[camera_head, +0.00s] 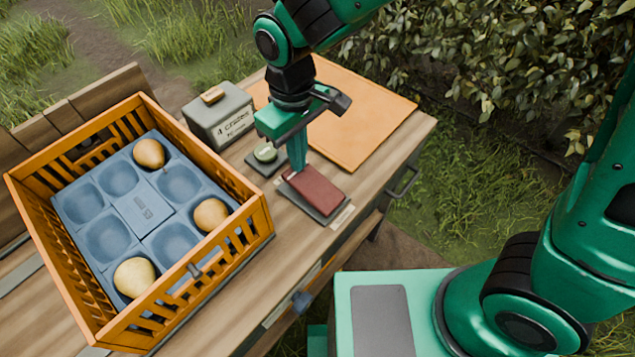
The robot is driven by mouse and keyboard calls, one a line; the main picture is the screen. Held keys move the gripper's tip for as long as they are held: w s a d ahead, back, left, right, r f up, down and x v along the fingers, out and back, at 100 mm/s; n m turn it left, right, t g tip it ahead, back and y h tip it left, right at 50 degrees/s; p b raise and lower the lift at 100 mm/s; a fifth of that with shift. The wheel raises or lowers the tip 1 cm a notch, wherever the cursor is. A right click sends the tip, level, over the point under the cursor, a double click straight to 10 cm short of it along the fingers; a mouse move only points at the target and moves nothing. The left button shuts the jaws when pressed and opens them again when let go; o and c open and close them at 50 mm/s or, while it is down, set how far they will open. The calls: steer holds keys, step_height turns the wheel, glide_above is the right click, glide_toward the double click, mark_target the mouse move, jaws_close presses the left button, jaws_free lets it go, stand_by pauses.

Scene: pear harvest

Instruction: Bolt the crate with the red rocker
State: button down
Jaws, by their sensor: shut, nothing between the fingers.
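The red rocker (314,190) sits on a dark base plate on the wooden table, right of the crate. My gripper (298,168) is shut with nothing in it and points down. Its fingertips are at the far left end of the rocker; I cannot tell whether they touch it. The orange crate (262,226) stands on the left of the table. It holds a blue-grey tray (140,212) with three pears, one at the back (149,153), one at the right (211,214) and one at the front (134,277). I cannot make out the bolt's state.
A small green round button (265,153) on a dark plate lies left of my gripper. A grey-green box (220,115) with a label stands behind it. A flat orange board (345,115) covers the back right of the table (240,290). Leafy bushes (500,60) stand beyond.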

steer(key=shift+f, duration=1.2)
stand_by(0.7)
steer(key=shift+r, duration=3.5)
